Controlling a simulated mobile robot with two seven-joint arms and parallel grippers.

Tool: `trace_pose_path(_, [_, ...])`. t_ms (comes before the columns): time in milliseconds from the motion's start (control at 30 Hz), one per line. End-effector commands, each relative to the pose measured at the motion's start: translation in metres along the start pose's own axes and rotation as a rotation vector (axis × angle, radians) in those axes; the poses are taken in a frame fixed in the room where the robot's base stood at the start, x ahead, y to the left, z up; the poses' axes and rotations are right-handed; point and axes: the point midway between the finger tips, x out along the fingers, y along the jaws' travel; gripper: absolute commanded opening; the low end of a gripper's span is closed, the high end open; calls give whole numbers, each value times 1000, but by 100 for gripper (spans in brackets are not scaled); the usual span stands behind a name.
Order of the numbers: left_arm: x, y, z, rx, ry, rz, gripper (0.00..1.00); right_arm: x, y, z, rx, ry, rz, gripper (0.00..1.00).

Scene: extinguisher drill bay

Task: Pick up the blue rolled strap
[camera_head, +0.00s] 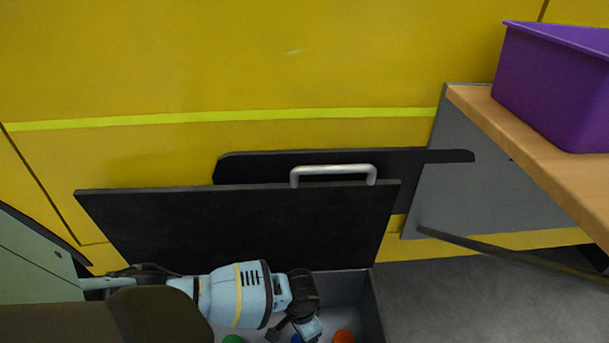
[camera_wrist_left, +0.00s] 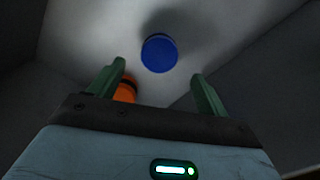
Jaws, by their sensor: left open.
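The blue rolled strap (camera_wrist_left: 159,53) shows in the left wrist view as a round blue shape on the pale floor of an open bin, just beyond the fingertips. A sliver of it shows low in the head view (camera_head: 297,339), partly hidden by my wrist. My left gripper (camera_wrist_left: 160,76) is open, its two green fingers spread with nothing between them in its grasp. It is inside the bin, apart from the strap as far as I can tell. My right gripper is out of view.
An orange item (camera_head: 343,337) and a green item (camera_head: 232,339) lie in the grey bin (camera_head: 369,300). The orange one is close to one left finger. A dark raised lid (camera_head: 240,225) with a handle stands behind. A purple tub (camera_head: 555,85) sits on a wooden shelf (camera_head: 540,160).

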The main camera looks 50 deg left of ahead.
Motion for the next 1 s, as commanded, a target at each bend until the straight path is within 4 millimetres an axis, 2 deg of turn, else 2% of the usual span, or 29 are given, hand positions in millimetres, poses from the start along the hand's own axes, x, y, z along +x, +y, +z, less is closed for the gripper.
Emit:
trace_pose_path(233, [26, 1, 1, 1, -2, 1, 77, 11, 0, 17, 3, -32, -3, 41])
trace_pose_path(467, [28, 1, 1, 1, -1, 0, 77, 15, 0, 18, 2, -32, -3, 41])
trace_pose_path(833, [72, 1, 2, 0, -3, 0, 77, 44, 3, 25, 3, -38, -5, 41])
trace_pose_path(1000, [77, 1, 2, 0, 0, 0, 77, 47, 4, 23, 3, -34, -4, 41])
